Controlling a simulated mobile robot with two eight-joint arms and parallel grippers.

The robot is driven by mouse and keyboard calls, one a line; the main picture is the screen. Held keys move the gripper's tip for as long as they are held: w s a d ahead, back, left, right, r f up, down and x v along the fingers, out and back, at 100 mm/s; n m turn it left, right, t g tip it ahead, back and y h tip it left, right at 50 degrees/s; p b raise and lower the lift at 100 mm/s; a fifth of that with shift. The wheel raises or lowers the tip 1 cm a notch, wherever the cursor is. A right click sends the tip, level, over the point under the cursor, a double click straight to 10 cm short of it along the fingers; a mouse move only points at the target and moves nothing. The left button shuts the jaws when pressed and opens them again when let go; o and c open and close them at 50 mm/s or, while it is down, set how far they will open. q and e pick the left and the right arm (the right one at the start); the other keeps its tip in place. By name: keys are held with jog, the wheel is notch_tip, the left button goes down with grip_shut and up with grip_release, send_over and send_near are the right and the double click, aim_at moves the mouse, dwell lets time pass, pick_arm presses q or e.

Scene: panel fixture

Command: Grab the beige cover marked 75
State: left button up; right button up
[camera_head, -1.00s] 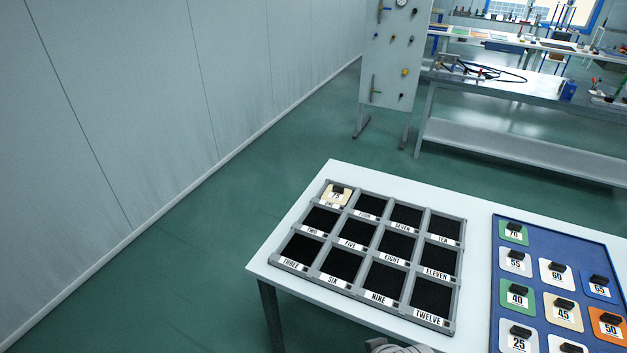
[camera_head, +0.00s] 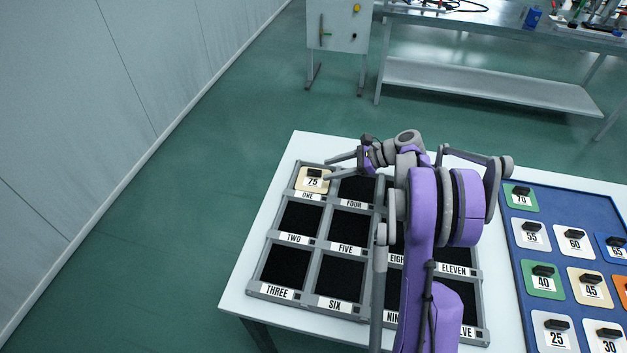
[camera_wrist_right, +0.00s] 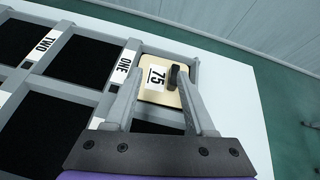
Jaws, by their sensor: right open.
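The beige cover marked 75 (camera_head: 313,181) sits in the compartment labelled ONE, at the far left corner of the grey tray (camera_head: 310,249). It has a black handle on top. In the right wrist view the cover (camera_wrist_right: 155,92) shows beyond and between the fingers, with its black handle near the right finger. My right gripper (camera_head: 328,169) is open and empty, with its fingertips close to the cover; it also shows in the right wrist view (camera_wrist_right: 158,80). I cannot tell whether a finger touches the cover. My left gripper is not in view.
The tray's other visible compartments are empty and black; my right arm hides several on the right. A blue board (camera_head: 513,247) with several numbered covers lies to the right on the white table (camera_head: 262,240). A pegboard stand (camera_head: 338,25) and a metal bench (camera_head: 480,90) stand behind.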

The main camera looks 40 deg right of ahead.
aim_at(317, 170)
jog(key=shift+m+t, duration=0.6)
jog(key=shift+m, duration=0.3)
jog(key=d, duration=0.3)
jog(key=s+d+f, duration=0.1)
jog(key=shift+s+d, duration=0.1)
jog(key=shift+d, duration=0.1)
jog(key=shift+d+y, duration=0.2)
jog(key=shift+y, duration=0.1)
jog(key=x, duration=1.1)
jog(key=shift+p, duration=0.3)
jog(key=shift+d, duration=0.1)
grip_shut()
